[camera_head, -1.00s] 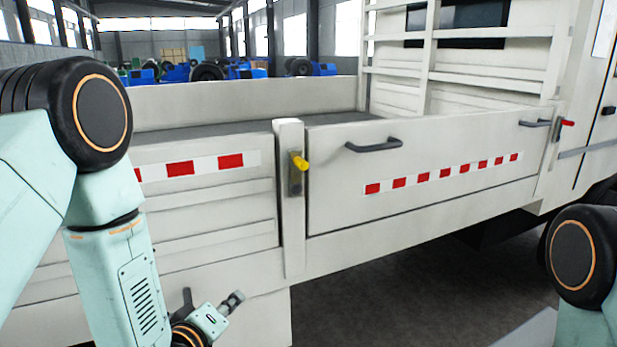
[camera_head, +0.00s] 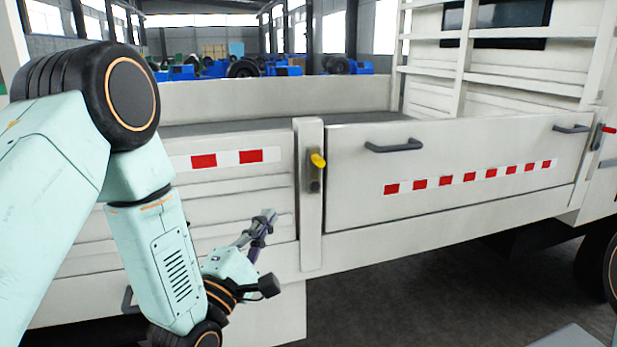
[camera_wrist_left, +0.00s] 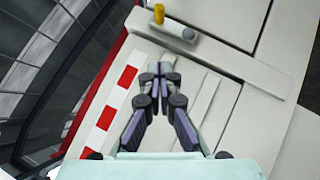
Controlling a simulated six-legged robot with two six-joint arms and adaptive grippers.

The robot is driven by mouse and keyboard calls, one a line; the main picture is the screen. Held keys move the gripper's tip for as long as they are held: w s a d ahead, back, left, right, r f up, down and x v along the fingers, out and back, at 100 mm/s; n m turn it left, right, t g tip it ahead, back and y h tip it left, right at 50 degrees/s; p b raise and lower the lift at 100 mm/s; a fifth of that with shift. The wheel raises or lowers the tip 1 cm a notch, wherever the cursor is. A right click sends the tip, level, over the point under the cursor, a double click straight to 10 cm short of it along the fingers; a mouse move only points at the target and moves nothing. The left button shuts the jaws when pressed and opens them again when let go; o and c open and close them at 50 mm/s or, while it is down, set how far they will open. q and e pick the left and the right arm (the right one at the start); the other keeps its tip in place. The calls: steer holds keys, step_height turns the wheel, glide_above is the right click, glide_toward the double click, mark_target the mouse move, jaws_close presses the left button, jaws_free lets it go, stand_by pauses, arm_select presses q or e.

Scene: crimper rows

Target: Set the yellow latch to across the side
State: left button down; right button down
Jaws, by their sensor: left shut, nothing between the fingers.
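The yellow latch (camera_head: 318,160) is a short yellow handle on a grey metal plate, mounted on the white post (camera_head: 310,225) between two side panels of the truck bed. It sticks outward from the post. My left gripper (camera_head: 268,217) is below and to the left of the latch, in front of the left panel, shut and empty. In the left wrist view the yellow latch (camera_wrist_left: 159,13) shows at the top, beyond the shut fingertips (camera_wrist_left: 158,68), clearly apart from them. My right gripper is out of view.
The right side panel (camera_head: 450,205) has a dark handle (camera_head: 394,146) and a red-and-white strip. The left panel's striped strip (camera_head: 228,158) is behind my left arm. Open floor lies below the truck.

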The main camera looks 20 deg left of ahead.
arm_select(q)
steer(key=p, duration=0.2)
glide_toward(314, 163)
steer(key=w+a, duration=0.1)
steer(key=w, duration=0.3)
steer(key=shift+w+d+r+p, duration=0.3)
steer(key=shift+w+d+r, duration=0.35)
steer(key=shift+w+r, duration=0.25)
steer(key=shift+w+d+r+p, duration=0.1)
steer(key=shift+d+r+p, duration=0.05)
steer(key=shift+d+p, duration=0.2)
steer(key=shift+a+m+g, duration=0.2)
steer(key=shift+m+g, duration=0.1)
steer(key=shift+m, duration=0.1)
